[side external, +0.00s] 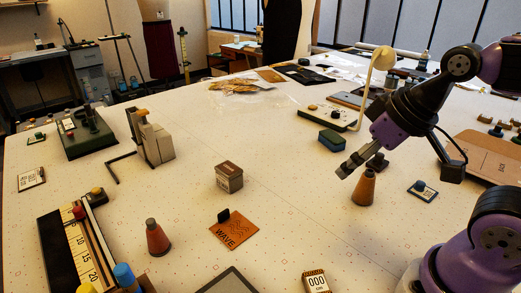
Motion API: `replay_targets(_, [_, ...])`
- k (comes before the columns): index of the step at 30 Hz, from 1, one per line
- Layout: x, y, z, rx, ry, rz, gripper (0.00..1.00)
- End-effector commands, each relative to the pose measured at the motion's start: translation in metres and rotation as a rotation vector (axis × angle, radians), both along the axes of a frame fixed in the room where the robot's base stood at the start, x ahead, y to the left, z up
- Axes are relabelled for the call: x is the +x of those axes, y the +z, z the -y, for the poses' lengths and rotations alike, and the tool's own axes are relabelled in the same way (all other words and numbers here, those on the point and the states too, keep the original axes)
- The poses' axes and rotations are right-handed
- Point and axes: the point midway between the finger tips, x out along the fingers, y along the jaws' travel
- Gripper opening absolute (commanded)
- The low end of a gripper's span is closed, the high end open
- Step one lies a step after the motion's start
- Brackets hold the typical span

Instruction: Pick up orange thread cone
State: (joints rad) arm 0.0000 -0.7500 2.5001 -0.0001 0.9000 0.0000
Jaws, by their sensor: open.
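An orange-brown thread cone (364,189) stands upright on the table at right of centre. My gripper (361,168) is open just above it, with its fingers tilted down to the left. The fingers are near the cone's narrow top; I cannot tell whether they touch it, and part of the top is hidden. A second cone (158,238), redder orange with a dark grey top, stands upright at the lower left, well away from my gripper.
A green-and-blue block (331,141) lies behind my gripper, and a small dark card (422,190) lies right of the near cone. A box (229,177) and an orange WAVE square (234,229) lie left. The table between box and cone is clear.

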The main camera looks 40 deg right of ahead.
Motion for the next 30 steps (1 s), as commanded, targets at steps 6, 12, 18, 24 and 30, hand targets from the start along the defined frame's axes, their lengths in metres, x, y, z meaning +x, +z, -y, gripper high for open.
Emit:
replay_targets(6, [0.008, 0.005, -0.004, 0.001, 0.013, -0.005, 0.73])
replay_targets(12, [0.066, 0.029, -0.038, 0.002, 0.091, -0.033, 0.73])
replay_targets(18, [0.139, 0.028, -0.116, -0.001, 0.193, -0.066, 0.73])
replay_targets(24, [0.181, -0.005, -0.206, -0.011, 0.279, -0.089, 0.73])
replay_targets(30, [0.19, -0.032, -0.257, -0.016, 0.32, -0.098, 0.73])
